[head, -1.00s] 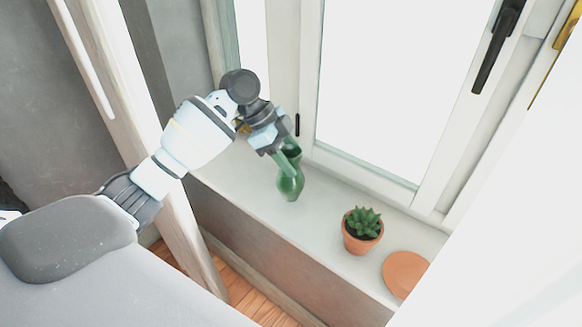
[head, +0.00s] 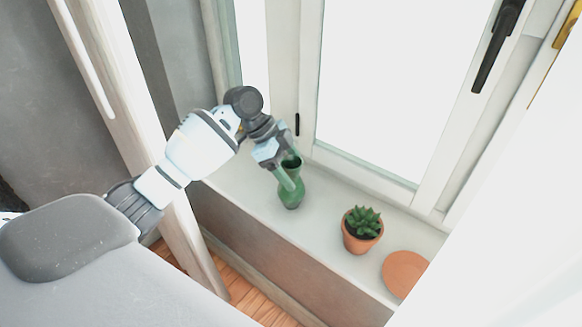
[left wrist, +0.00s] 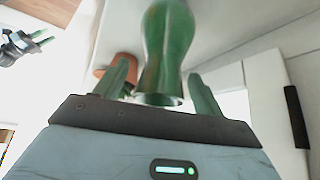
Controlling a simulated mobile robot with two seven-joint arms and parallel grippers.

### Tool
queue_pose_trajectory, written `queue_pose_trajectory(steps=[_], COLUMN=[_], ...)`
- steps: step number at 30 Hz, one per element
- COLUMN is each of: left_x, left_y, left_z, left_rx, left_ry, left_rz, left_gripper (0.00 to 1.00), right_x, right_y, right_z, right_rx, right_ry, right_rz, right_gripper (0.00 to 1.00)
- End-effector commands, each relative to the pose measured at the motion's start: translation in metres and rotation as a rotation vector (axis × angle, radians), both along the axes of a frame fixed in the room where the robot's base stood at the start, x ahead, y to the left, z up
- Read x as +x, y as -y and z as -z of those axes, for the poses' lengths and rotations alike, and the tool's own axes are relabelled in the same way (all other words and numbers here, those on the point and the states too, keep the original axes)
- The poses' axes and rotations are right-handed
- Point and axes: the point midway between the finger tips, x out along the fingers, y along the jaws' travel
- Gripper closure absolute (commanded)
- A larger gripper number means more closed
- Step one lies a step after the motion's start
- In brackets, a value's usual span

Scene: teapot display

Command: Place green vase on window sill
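The green vase (head: 291,192) stands upright on the white window sill (head: 240,186), near its left end in the head view. My left gripper (head: 287,167) is at the vase's upper part, with one finger in front of it. In the left wrist view the vase (left wrist: 166,45) lies between the two spread fingers, and a gap shows on each side of its mouth. What seems to be my right gripper (left wrist: 32,42) shows small at the left edge of that view, too small to tell its state.
A potted succulent (head: 362,230) and a round terracotta saucer (head: 405,273) are on the sill to the right of the vase. The window frame (head: 370,178) with a black handle (head: 497,45) rises behind. Bare sill lies between vase and pot.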

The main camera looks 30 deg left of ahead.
Motion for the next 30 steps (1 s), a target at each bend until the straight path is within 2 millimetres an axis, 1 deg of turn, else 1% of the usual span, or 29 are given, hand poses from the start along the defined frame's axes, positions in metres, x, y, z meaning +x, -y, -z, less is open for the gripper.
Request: queue_pose_trajectory(steps=[5,7,10,14,18,24,30], left_x=[0.000,0.000,-0.001,-0.004,-0.008,-0.013,-0.016], left_y=[0.000,0.000,-0.006,-0.019,-0.034,-0.052,-0.061], left_z=[-0.001,-0.005,-0.013,-0.033,-0.058,-0.087,-0.102], left_rx=[0.000,0.000,0.001,0.002,0.002,0.001,0.000], left_ry=[0.001,0.001,0.001,0.004,0.004,0.002,0.000], left_rz=[-0.001,0.000,-0.002,-0.001,-0.002,-0.002,-0.001], left_gripper=[0.31,0.31,0.31,0.31,0.31,0.31,0.31], right_x=[0.000,0.001,0.001,0.002,0.002,0.002,0.003], right_y=[0.000,0.000,-0.001,-0.001,-0.002,-0.002,-0.002], right_z=[0.000,-0.001,-0.001,-0.002,-0.002,-0.003,-0.003], right_rx=[0.000,0.000,0.002,0.004,0.006,0.006,0.006], right_ry=[0.000,0.002,0.002,0.003,0.005,0.006,0.006], right_rz=[0.000,0.000,0.002,0.005,0.008,0.008,0.008], right_gripper=[0.64,0.64,0.64,0.64,0.64,0.64,0.64])
